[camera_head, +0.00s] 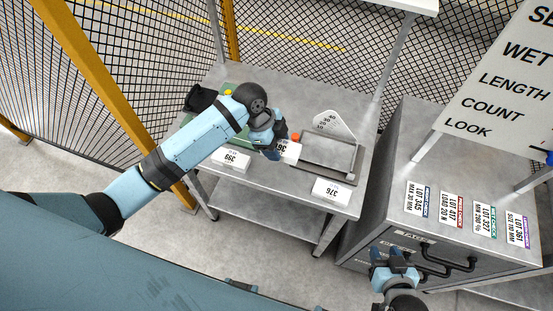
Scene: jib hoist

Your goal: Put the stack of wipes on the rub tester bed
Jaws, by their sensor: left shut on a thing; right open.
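A green-based device (248,134) with a yellow button lies under and beside my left forearm, partly hidden. To the right of the gripper is a grey tray-like device (325,153) with a scale plate. I cannot tell for sure which device is the rub tester. My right gripper (393,259) is open and empty in front of the grey cabinet.
The cabinet (455,262) holds several lot cards and has black handles. A mesh fence (110,80) stands behind.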

